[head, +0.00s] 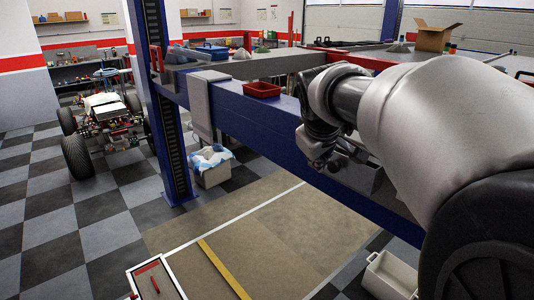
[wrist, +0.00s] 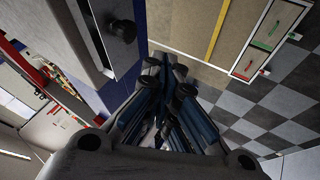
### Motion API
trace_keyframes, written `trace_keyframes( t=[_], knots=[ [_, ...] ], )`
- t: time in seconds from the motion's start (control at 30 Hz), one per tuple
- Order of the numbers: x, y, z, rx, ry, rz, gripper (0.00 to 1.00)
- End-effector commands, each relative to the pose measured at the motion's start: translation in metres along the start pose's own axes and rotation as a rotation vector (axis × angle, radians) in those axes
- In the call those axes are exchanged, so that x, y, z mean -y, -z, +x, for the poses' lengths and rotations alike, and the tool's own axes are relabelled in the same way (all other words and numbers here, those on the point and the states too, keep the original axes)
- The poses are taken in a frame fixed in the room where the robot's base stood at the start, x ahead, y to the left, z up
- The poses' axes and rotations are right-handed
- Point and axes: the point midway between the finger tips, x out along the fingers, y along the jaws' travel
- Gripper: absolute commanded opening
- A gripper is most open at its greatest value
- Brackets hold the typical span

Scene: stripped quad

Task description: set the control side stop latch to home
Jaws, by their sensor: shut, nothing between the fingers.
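My gripper (head: 322,160) hangs at the end of my arm, beside the blue beam (head: 255,118) in the head view. In the wrist view my gripper (wrist: 168,66) has its dark fingers together, with nothing seen between them. A black round knob (wrist: 122,31) stands out from a grey plate at the upper left of the wrist view, apart from the fingertips. It may be part of the stop latch, but I cannot tell for certain. No part is clearly readable as the latch in the head view, where my arm hides part of the beam.
A red tray (head: 262,90) sits on the beam. A blue post (head: 160,100) stands at left. Below are a yellow strip (head: 222,268) on brown floor, a white-edged panel (head: 165,285), a grey bin (head: 211,175) and a white bin (head: 390,274). Checkered floor is open at left.

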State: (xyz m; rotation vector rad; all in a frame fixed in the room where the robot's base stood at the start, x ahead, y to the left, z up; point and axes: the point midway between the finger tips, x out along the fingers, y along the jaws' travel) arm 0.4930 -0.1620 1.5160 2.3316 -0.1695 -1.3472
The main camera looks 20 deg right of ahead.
Motion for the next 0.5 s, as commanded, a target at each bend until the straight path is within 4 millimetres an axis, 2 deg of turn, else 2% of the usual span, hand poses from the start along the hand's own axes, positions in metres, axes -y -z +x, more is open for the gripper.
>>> trace_keyframes(
  t=[0.03,0.2,0.33,0.5],
  knots=[
    [-0.001,0.001,-0.011,-0.002,-0.001,0.0,0.0],
    [0.0,0.001,-0.036,-0.001,0.0,0.0,0.0],
    [0.0,0.0,-0.046,0.0,0.001,0.0,0.0],
    [0.0,0.0,-0.048,0.002,0.001,0.0,0.0]
  ],
)
